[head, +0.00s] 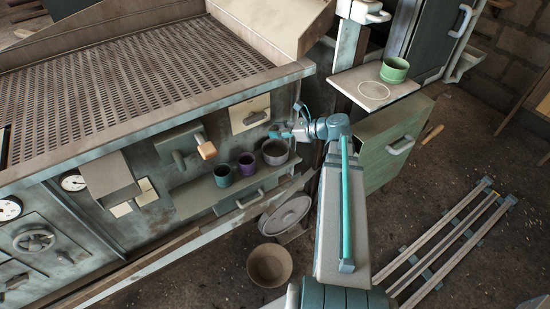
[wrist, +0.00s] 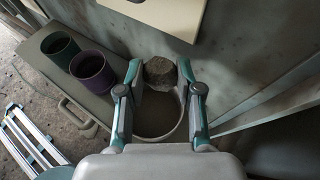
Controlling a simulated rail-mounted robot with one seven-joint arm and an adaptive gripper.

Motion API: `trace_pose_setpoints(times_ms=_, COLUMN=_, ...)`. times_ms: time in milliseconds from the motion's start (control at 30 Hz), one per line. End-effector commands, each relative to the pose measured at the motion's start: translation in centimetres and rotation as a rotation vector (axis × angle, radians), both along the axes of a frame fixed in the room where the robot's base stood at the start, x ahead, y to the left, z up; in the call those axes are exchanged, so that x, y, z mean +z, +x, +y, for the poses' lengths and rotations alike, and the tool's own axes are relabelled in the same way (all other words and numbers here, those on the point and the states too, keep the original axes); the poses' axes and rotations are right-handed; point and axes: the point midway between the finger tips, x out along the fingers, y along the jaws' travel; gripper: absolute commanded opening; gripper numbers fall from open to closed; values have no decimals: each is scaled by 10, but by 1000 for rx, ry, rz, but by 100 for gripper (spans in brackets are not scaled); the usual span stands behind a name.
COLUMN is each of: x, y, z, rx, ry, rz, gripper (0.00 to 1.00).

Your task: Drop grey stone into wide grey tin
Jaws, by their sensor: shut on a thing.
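The grey stone (wrist: 160,72) is a rough lump held between the fingertips of my gripper (wrist: 159,68) in the wrist view. The wide grey tin (wrist: 158,120) lies below the gripper, its open mouth partly hidden by the fingers and stone. The stone overlaps the tin's far rim in this view; its exact height above it is hard to tell. In the head view the wide grey tin (head: 275,153) stands at the right end of a narrow shelf, with my gripper (head: 281,132) just above and behind it. The stone is too small to make out there.
A purple tin (head: 247,164) and a teal tin (head: 223,176) stand on the shelf (head: 194,198) left of the grey tin. The machine panel with a switch plate (head: 249,114) rises close behind. A green tin (head: 395,69) stands on a ledge at right. A brown bowl (head: 270,265) sits below.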

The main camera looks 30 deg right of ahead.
Motion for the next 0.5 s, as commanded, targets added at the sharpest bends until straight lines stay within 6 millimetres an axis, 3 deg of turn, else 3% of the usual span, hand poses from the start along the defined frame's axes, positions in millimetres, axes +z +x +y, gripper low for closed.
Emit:
trace_pose_setpoints(times_ms=333, x=-3, y=0, z=0, rx=0, ry=0, rz=0, gripper=0)
trace_pose_setpoints(times_ms=367, x=-3, y=0, z=0, rx=0, ry=0, rz=0, gripper=40)
trace_pose_setpoints(times_ms=500, x=-3, y=0, z=0, rx=0, ry=0, rz=0, gripper=63)
